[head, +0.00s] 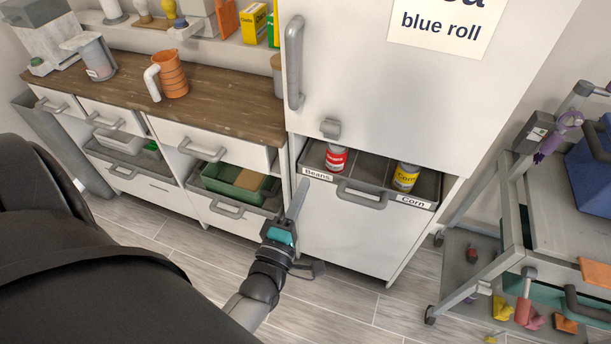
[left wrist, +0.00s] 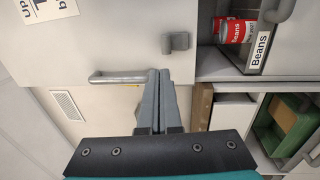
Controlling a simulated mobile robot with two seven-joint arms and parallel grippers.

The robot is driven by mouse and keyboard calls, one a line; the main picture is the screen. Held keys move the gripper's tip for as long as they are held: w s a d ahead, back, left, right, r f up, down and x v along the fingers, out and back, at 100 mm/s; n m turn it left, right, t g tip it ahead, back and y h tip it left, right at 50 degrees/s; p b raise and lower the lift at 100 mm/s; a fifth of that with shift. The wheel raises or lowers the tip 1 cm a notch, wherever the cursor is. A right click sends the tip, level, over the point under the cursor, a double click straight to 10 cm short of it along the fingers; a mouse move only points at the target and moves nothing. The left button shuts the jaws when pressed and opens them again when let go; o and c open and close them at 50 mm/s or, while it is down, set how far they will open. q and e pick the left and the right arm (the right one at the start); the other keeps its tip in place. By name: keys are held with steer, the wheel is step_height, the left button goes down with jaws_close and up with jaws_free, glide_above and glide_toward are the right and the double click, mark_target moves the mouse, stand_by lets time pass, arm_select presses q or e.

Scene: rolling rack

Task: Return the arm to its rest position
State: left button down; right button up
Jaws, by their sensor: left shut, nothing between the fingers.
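My left gripper (head: 302,186) reaches up from the lower middle of the head view, in front of the white cabinet by the left side of the open drawer. Its fingers (left wrist: 160,88) are shut together with nothing between them in the left wrist view. They appear in front of the cabinet's lower front; I cannot tell the exact gap. My left arm (head: 268,275) extends forward over the floor. My right gripper is not in view.
An open drawer (head: 345,193) holds a red Beans can (head: 337,158) and a yellow Corn can (head: 405,177). Another open drawer with a green bin (head: 222,187) is at left. A wheeled rack (head: 515,238) stands at right. Floor (head: 345,300) between is clear.

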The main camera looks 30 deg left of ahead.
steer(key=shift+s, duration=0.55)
arm_select(q)
steer(key=s+d+f+m+g+h+b, duration=0.1)
steer(key=s+d+f+m+g+h, duration=0.2)
steer(key=f, duration=0.7)
steer(key=s+d+f+m+g+b, duration=0.25)
steer(key=s+f+m, duration=0.2)
steer(key=f, duration=0.55)
steer(key=s+d+f+m+g+h, duration=0.2)
steer(key=f+m+g, duration=0.25)
steer(key=f, duration=0.55)
steer(key=s+a+f+m+g+b, duration=0.1)
steer(key=s+f+m+g, duration=0.3)
steer(key=s+f, duration=0.3)
steer(key=s+a+f+m+g+b, duration=0.1)
steer(key=s+f+m+g, duration=0.3)
steer(key=s, duration=1.1)
step_height(320, 180, down, 4)
steer(key=m+b, duration=0.1)
steer(key=m, duration=0.2)
steer(key=shift+s+a+y, duration=0.2)
steer(key=shift+a+y, duration=0.1)
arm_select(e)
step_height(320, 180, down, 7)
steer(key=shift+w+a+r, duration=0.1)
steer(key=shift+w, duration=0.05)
